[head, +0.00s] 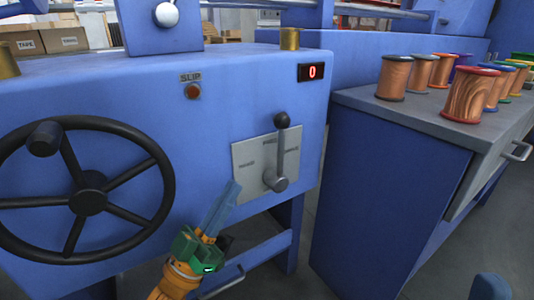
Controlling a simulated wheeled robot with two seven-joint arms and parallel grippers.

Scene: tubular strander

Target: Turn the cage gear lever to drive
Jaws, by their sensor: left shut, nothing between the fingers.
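The cage gear lever (281,145) has a black ball knob and a grey hub. It stands nearly upright on a light plate (249,157) on the blue machine's front. The knob is at the top word. My left gripper (234,187) is shut and empty. In the picture it overlaps the plate's lower left corner, left of the lever's hub and apart from the lever. My right gripper is not in view.
A large black handwheel (88,200) is at left. A red SLIP lamp (193,91) and a display (312,72) reading 0 are above. A blue cabinet (385,195) with several wire spools (470,95) stands at right. A gap separates it from the machine.

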